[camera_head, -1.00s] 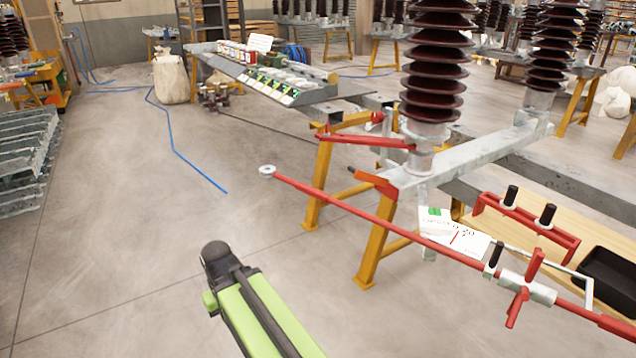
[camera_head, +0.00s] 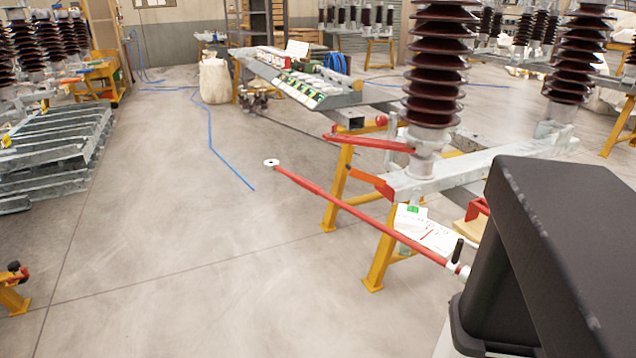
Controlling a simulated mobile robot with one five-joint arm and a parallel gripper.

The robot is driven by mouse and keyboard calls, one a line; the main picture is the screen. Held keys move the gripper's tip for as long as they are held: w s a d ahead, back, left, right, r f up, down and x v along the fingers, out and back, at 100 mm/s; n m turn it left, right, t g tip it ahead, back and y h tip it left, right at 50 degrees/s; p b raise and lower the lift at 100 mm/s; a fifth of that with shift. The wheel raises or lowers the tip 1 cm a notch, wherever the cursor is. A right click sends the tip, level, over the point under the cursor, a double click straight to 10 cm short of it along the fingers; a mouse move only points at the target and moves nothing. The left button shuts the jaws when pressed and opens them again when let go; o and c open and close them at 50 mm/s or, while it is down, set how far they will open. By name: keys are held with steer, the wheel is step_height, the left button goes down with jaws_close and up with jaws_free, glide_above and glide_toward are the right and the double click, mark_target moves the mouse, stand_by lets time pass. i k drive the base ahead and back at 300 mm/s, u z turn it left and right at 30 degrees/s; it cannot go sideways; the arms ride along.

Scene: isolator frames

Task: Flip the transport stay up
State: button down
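The isolator frame's grey steel beam (camera_head: 440,175) stands at centre right on yellow trestles (camera_head: 383,262). A brown ribbed insulator (camera_head: 437,70) rises from it. A short red bar (camera_head: 362,142) reaches left from the insulator's foot. Below it a short orange-red piece (camera_head: 370,181) sticks out at the beam's end, tilted. A long red rod (camera_head: 350,214) with a light ring at its tip slants down to the right. I cannot tell which part is the transport stay. My gripper is out of view; a large dark part of my own body hides the lower right.
A parts bench (camera_head: 300,85) stands behind. Grey steel frames (camera_head: 45,150) are stacked at left, with a yellow trestle foot (camera_head: 12,290) at the lower left edge. A blue hose (camera_head: 225,155) lies on the floor. The floor at centre left is clear.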

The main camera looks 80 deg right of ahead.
mark_target(356, 174)
steer(key=i, duration=1)
steer(key=u, duration=0.05)
